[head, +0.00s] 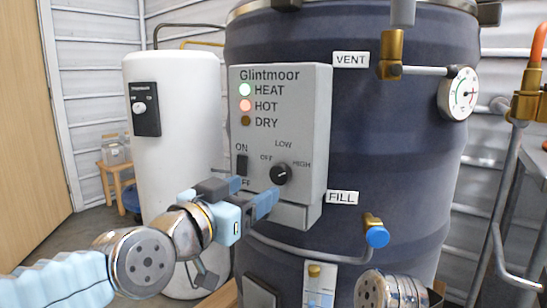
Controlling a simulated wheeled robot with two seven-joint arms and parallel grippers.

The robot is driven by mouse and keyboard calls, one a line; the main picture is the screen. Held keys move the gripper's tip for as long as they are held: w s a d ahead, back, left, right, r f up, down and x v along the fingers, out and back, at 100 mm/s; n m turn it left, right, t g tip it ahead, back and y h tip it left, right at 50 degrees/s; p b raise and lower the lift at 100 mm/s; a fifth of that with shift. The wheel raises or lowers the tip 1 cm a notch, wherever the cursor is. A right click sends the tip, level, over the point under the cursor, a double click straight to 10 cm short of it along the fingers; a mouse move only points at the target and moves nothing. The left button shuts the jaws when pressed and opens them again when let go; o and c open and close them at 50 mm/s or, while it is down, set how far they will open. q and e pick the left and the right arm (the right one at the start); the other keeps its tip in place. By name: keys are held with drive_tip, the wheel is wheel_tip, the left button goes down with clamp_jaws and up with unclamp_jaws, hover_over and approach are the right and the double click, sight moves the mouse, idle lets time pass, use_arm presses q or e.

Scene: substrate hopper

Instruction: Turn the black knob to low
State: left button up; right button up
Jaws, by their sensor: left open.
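The black knob (281,175) is on the front of the grey Glintmoor control box (311,110), with OFF, LOW and HIGH printed around it. A small pale mark on the knob seems to point to the right, toward HIGH, but it is tiny. My left gripper (257,192) is open in front of the lower part of the box, just below and left of the knob. I cannot tell whether a finger touches the box; the knob itself is uncovered. My right gripper is not in view.
A black ON/OFF switch (242,166) sits left of the knob. The box is on a large dark blue tank (400,150) with a gauge (459,93) and a blue-handled fill valve (376,236). A white cylinder (180,180) stands at left.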

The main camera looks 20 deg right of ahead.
sight(278, 176)
use_arm(q)
drive_tip(key=p+x, duration=0.1)
drive_tip(key=x, duration=0.7)
drive_tip(key=shift+w+d+f+p, duration=0.1)
drive_tip(key=shift+d+p, duration=0.1)
drive_tip(key=shift+p, duration=0.2)
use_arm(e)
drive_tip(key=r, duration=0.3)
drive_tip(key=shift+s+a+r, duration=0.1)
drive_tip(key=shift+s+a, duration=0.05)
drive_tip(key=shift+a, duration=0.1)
use_arm(q)
drive_tip(key=c, duration=1.1)
